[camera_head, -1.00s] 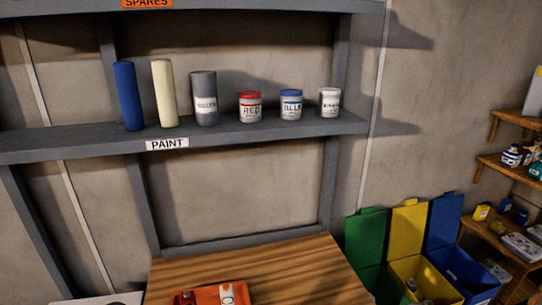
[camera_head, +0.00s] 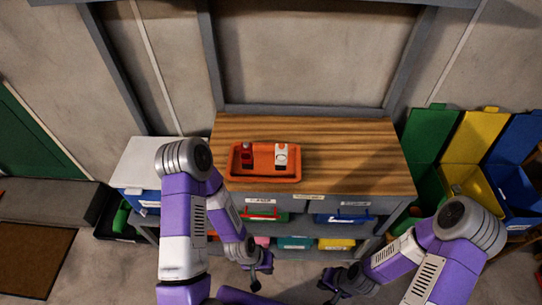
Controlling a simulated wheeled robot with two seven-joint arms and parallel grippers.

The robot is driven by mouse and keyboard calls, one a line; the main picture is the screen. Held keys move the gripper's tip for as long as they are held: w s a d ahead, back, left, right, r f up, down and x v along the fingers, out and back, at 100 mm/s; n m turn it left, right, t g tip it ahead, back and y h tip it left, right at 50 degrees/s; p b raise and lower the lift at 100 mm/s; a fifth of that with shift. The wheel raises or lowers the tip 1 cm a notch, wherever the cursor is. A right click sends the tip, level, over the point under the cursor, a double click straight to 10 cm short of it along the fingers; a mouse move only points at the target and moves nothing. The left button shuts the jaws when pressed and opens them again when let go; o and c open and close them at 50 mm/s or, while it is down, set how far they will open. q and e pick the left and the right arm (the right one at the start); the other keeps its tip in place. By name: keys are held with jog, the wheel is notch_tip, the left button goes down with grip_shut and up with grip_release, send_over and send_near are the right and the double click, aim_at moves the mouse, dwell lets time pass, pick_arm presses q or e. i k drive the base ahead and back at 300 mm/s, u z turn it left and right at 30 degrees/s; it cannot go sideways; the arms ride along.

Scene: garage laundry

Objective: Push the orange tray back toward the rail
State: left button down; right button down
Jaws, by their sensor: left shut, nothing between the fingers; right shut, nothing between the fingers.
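The orange tray (camera_head: 236,167) lies on the wooden bench top (camera_head: 350,155), left of its middle and close to its front edge. My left gripper (camera_head: 258,279) is shut and empty, low in front of the bench. My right gripper (camera_head: 329,287) is shut and empty, also low in front of the bench. Neither touches the tray.
Under the bench top are shelves with coloured bins, including a blue one (camera_head: 344,218) and a yellow one (camera_head: 336,243). A white box (camera_head: 140,160) stands left of the bench. Green, yellow and blue lidded bins (camera_head: 465,185) stand at the right. The bench's right half is clear.

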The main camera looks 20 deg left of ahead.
aim_at(263, 171)
jog(key=u, duration=1.2)
jog(key=k, duration=1)
jog(key=z, duration=1.3)
jog(key=i, duration=0.5)
jog(key=u, duration=0.1)
